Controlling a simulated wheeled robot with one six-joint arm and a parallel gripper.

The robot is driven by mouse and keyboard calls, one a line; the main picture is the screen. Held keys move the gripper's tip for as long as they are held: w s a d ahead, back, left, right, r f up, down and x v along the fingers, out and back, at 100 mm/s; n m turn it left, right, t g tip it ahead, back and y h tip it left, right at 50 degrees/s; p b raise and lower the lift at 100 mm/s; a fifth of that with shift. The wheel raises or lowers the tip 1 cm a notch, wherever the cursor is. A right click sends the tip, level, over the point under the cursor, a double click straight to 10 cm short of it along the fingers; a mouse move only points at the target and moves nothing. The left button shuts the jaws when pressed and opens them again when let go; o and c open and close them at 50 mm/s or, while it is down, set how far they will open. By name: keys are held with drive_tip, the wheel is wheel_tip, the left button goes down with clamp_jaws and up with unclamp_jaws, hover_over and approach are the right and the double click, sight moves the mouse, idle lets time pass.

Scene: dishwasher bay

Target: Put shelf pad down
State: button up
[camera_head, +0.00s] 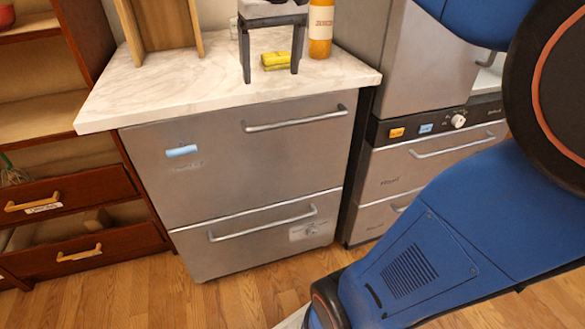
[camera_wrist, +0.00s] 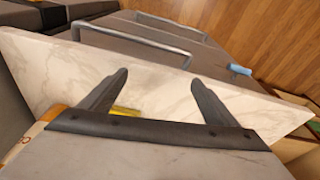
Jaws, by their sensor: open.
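A yellow pad (camera_head: 275,60), the only thing here that looks like a shelf pad, lies on the marble counter (camera_head: 130,88). In the wrist view a strip of it (camera_wrist: 124,111) shows beside the left finger, and the gripper body hides the rest. My gripper (camera_head: 270,77) points down over the counter, its dark fingers spread apart and nothing gripped between them. In the head view the pad shows between and behind the fingers. I cannot tell how high the fingertips are above the counter. The wrist view also shows the open fingers (camera_wrist: 158,77).
An orange bottle (camera_head: 321,30) stands on the counter close right of my gripper. A wooden rack (camera_head: 163,25) stands at the back left. Below the counter are closed steel drawer fronts (camera_head: 250,165). A wooden shelf unit (camera_head: 45,125) stands left. The front left counter is clear.

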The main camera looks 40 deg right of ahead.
drive_tip(key=s+a+f+t, duration=0.1)
drive_tip(key=s+a+f, duration=0.2)
drive_tip(key=s+f, duration=0.5)
drive_tip(key=s+a+f+n+t, duration=0.1)
drive_tip(key=s+a+f, duration=0.2)
drive_tip(key=s+f, duration=0.6)
wheel_tip(320, 180, down, 5)
drive_tip(key=shift+r+n+t, duration=0.15)
drive_tip(key=shift+n+t, duration=0.15)
